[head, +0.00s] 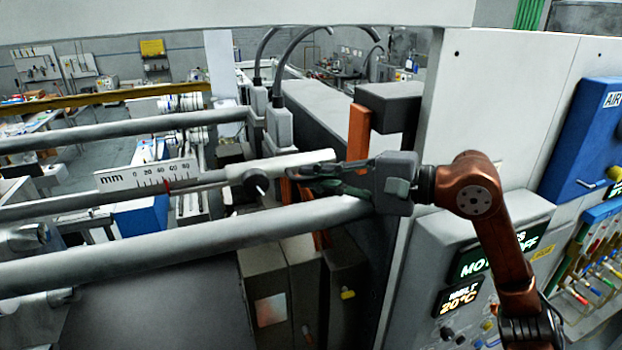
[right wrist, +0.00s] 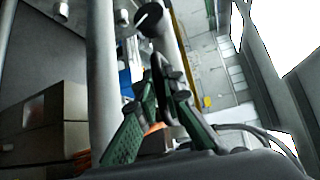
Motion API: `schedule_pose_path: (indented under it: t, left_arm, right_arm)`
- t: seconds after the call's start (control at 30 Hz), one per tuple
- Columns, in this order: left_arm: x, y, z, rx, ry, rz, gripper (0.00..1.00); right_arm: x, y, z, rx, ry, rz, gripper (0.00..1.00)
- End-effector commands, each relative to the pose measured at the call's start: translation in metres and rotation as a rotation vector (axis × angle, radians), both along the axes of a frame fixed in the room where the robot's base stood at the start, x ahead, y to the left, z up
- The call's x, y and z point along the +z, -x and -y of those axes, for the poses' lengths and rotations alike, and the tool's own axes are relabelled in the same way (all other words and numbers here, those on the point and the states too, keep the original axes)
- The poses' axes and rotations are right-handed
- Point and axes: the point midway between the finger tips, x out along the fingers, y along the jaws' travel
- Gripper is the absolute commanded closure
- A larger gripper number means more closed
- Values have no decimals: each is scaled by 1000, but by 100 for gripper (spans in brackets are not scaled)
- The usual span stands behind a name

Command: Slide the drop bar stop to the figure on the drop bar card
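The drop bar stop (head: 257,182) is a dark round collar with a small knob, on the slim bar between two thick grey rails. In the right wrist view it is the black round piece (right wrist: 148,19) at the top. A white mm scale (head: 150,174) stands left of it, and a red mark (head: 167,184) shows under it, roughly between 40 and 60. My right gripper (head: 291,172) is right of the stop, apart from it, beside the pale end of the bar. Its fingertips (right wrist: 167,84) come together with nothing seen between them. No readable drop bar card shows. My left gripper is not in view.
Thick rails run above (head: 120,130) and below (head: 190,238) the slim bar, close to my right gripper. An orange upright (head: 359,130) and a dark block (head: 390,92) stand behind the gripper. A control panel (head: 480,262) is at right. Boxes (head: 275,275) stand under the rails.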

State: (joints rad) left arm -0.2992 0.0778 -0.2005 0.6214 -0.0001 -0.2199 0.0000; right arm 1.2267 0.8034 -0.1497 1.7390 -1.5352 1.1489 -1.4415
Motion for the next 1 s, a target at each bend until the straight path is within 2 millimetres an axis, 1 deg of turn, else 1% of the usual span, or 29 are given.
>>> schedule_pose_path:
  t: [0.03,0.23,0.47,0.57,0.67,0.77,1.0]
  left_arm:
    - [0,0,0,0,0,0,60]
    - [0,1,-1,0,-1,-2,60]
    - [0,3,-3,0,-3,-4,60]
    - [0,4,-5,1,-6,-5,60]
    - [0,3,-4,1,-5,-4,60]
    - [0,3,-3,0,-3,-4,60]
    - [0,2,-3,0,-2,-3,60]
  right_arm:
    - [-1,0,0,0,1,0,88]
    - [0,0,-1,1,0,0,74]
    - [0,1,-1,2,0,0,74]
    - [0,2,2,1,0,0,74]
    - [2,6,12,-1,-1,1,74]
    - [4,13,28,-3,0,2,74]
    - [12,35,73,-3,-1,0,74]
